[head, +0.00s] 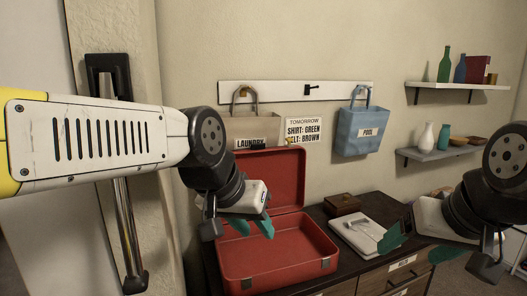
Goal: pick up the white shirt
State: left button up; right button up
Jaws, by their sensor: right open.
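A flat white folded item (352,232), which looks like the white shirt, lies on the dark dresser top to the right of the red suitcase. Something small and pale shows on top of it, too small to make out. My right gripper (418,246) is open and empty, its teal fingertips just right of the white item. My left gripper (254,228) is over the open red suitcase (278,262), with nothing seen in it. Its teal fingertips are seen at an angle, so its opening is unclear.
A small brown box (341,204) stands behind the white item. A beige laundry bag (252,130) and a blue pool bag (361,130) hang on the wall. A sign (304,130) between them reads "shirt: green, belt: brown". Two shelves (458,86) hold bottles and bowls at right.

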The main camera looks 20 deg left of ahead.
aim_at(361, 233)
jog(key=i+l+u, duration=0.1)
jog(key=i+l, duration=0.2)
jog(key=i+l+u, duration=0.15)
jog(key=i+l, duration=0.15)
jog(key=l, duration=0.15)
jog(key=i+l+u, duration=0.1)
jog(key=i+l, duration=0.15)
jog(key=l, duration=0.15)
jog(key=i+l+u, duration=0.1)
jog(key=i+l, duration=0.15)
jog(key=l, duration=0.15)
